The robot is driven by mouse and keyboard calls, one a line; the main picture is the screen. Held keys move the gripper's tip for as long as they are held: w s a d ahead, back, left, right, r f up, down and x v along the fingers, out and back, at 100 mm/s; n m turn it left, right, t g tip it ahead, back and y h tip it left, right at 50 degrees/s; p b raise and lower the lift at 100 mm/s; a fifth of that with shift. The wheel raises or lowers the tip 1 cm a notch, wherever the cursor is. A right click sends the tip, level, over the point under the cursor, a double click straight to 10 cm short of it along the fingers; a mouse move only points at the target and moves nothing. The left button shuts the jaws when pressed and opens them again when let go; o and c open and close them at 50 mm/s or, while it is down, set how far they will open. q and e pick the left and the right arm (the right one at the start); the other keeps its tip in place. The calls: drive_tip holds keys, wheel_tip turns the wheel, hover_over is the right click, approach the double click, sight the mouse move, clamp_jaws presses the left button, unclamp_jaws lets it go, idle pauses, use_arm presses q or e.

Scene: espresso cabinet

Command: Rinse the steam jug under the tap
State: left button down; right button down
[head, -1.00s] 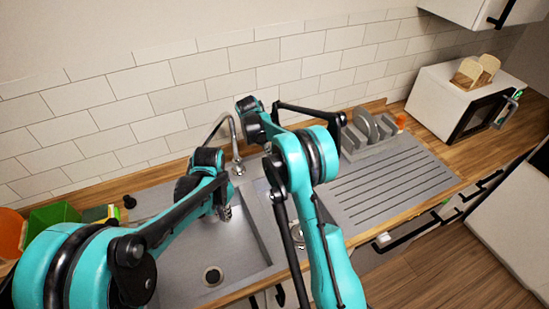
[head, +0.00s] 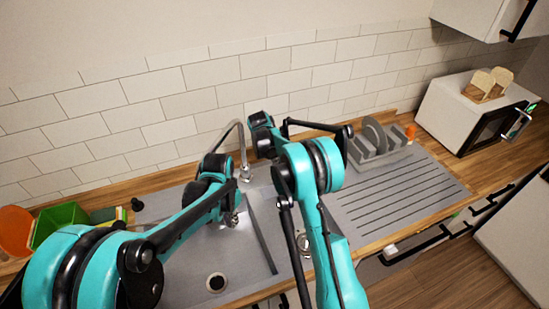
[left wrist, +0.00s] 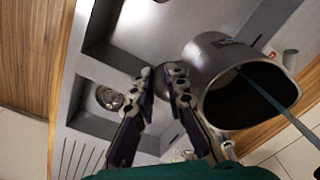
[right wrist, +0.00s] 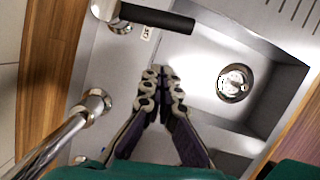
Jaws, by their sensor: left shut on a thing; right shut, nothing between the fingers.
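The steam jug (left wrist: 217,65) is a grey metal jug at the right of the left wrist view, tilted with its dark mouth facing the camera. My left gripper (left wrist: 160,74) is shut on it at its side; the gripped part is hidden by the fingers. In the head view the left gripper (head: 233,216) is over the sink basin (head: 185,265). A thin blue-grey streak (left wrist: 272,99), seemingly water, crosses the jug's mouth. The chrome tap (head: 242,150) arches behind the gripper; its post shows in the right wrist view (right wrist: 62,140). My right gripper (right wrist: 160,78) is shut and empty above the sink.
A black-handled fitting (right wrist: 158,18) lies ahead of my right gripper. The ribbed drainboard (head: 400,195) is clear at right, with a grey rack (head: 378,145) behind it. Green (head: 58,220) and orange (head: 14,232) containers stand at left. A microwave (head: 470,115) stands far right.

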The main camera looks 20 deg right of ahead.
drive_tip(key=d+f, duration=0.2)
drive_tip(key=d, duration=0.2)
drive_tip(key=shift+w+d+f, duration=0.2)
drive_tip(key=shift+w+f, duration=0.15)
drive_tip(key=shift+f, duration=0.05)
drive_tip(key=shift+d+f, duration=0.1)
drive_tip(key=shift+d, duration=0.65)
drive_tip(key=shift+a, duration=0.15)
